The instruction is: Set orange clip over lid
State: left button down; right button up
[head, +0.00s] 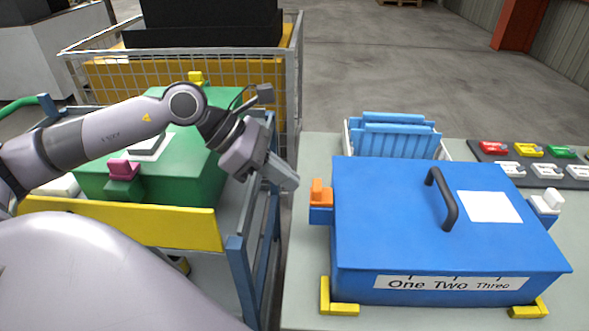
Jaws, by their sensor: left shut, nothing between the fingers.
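The orange clip (317,191) stands upright on a small blue block at the left side of the blue box. It is beside the lid's left edge; I cannot tell whether any part of it reaches over the lid. The blue lid (385,215) lies flat on the box and has a dark arched handle (442,197) and a white label. My left gripper (288,180) is shut and empty. It is just left of the orange clip and a little above it, apart from it in the picture. My right gripper is not in view.
A white clip (552,201) is at the box's right side. Yellow corner stops (338,309) sit at the box's front corners. A blue rack (395,137) and a tray of coloured clips (535,163) are behind. A cart with a green box (205,180) stands left.

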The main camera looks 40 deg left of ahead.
aim_at(321, 184)
pick_arm(q)
jog(key=shift+w+d, duration=0.45)
jog(key=shift+d, duration=0.3)
jog(key=shift+d, duration=0.1)
jog(key=shift+w+d+p, duration=0.35)
jog(key=shift+w+d, duration=0.35)
jog(key=shift+d, duration=0.35)
